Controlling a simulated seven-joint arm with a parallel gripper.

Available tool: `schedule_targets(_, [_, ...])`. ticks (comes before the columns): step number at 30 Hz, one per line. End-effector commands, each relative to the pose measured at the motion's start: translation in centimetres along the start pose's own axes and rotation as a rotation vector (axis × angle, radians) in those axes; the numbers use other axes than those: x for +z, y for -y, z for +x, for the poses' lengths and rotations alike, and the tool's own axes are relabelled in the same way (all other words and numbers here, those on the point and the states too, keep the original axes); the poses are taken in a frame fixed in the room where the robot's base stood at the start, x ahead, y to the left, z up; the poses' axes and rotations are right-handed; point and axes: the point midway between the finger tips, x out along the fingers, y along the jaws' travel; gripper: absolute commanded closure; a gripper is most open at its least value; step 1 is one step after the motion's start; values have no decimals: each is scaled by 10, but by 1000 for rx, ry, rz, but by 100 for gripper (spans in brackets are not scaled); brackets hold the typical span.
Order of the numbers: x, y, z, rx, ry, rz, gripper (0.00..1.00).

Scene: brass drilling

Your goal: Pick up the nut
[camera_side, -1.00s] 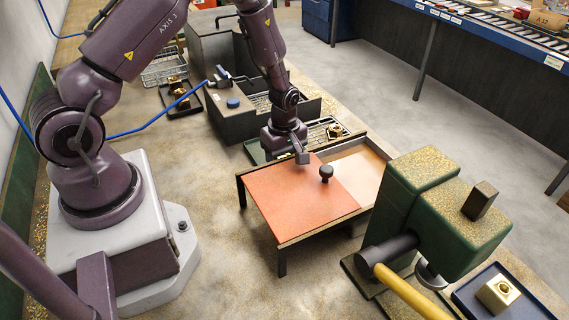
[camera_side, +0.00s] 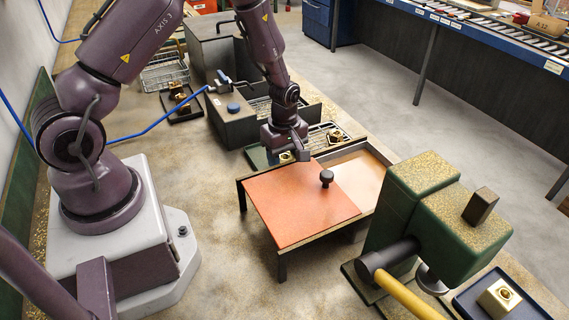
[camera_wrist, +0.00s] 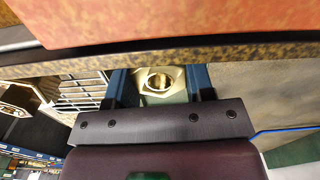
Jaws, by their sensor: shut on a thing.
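My gripper (camera_wrist: 158,84) is shut on a brass nut (camera_wrist: 162,80) with a round bore, held between its two blue fingers in the wrist view. In the side view my gripper (camera_side: 293,154) is at the far left corner of the orange-topped table, and the held nut (camera_side: 286,157) shows small just under it. Whether the nut touches the surface below is hard to tell. A second brass nut (camera_side: 335,135) lies on the wire rack to the right, and a nut also shows at the left of the wrist view (camera_wrist: 17,97).
The low table with an orange lid (camera_side: 300,205) and black knob (camera_side: 327,178) stands close in front. A grey tank (camera_side: 233,127) is behind left. The green drilling machine (camera_side: 420,210) stands right, with a brass block (camera_side: 498,297) on a blue tray.

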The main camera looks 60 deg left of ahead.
Motion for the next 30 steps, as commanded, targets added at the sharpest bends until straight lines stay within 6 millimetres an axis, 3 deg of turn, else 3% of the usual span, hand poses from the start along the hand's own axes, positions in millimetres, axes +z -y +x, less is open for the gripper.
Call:
schedule_targets(1, [0, -1, -13, 7, -1, 1, 88])
schedule_targets(10, [9, 50, -70, 6, 0, 3, 88])
schedule_targets(21, [20, 120, -100, 4, 1, 2, 88])
schedule_targets(26, [22, 132, -105, 3, 0, 3, 88])
schedule_targets(30, [25, 119, -108, 3, -3, 22, 88])
